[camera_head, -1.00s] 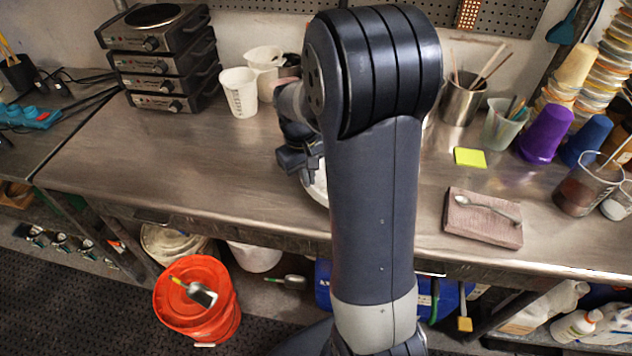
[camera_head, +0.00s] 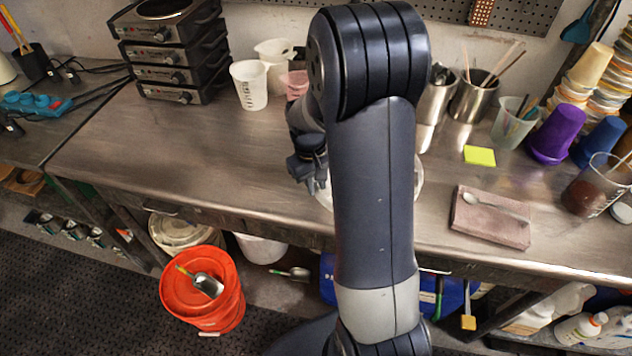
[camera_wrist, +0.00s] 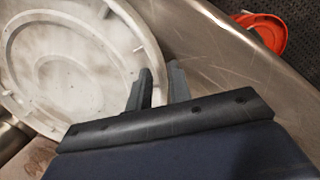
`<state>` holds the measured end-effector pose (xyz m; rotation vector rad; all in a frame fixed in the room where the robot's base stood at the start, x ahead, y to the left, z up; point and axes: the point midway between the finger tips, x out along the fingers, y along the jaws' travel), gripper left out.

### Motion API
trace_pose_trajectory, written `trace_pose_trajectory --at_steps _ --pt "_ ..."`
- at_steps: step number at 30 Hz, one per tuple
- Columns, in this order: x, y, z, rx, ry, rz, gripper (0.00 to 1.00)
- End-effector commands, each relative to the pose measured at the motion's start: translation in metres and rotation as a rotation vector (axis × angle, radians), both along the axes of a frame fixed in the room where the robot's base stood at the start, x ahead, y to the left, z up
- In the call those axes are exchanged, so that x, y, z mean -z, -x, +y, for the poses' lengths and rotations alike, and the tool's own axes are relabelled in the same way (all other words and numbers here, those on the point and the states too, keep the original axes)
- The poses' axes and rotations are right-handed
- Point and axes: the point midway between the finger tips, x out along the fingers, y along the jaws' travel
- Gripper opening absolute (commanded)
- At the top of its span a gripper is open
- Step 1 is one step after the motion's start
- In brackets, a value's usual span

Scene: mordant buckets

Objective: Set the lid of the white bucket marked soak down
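A large round white lid (camera_wrist: 70,65) with raised rings and small rim tabs lies flat, face toward the camera, on the steel table (camera_wrist: 215,75) in the wrist view. In the head view my arm hides most of it; a strip of the lid (camera_head: 325,194) shows beside the arm. In the head view my gripper (camera_head: 311,184) points down near the lid. A white bucket (camera_head: 262,248) stands under the table; no marking is readable.
A red bucket (camera_head: 188,308) with a scoop on top stands on the floor in front. A pink cloth (camera_head: 488,226) with a spoon and a yellow note pad (camera_head: 480,156) lie right of my arm. The table left of my gripper is clear.

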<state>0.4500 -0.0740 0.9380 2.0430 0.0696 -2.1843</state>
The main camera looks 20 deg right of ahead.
Motion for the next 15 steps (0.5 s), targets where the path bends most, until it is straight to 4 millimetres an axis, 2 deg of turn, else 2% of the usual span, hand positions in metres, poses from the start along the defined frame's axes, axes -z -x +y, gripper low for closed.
trace_pose_trajectory --at_steps 10,15 --pt "-0.003 0.0 0.0 0.0 0.0 0.0 0.24" --pt "-0.024 -0.003 0.001 -0.001 0.001 -0.006 0.24"
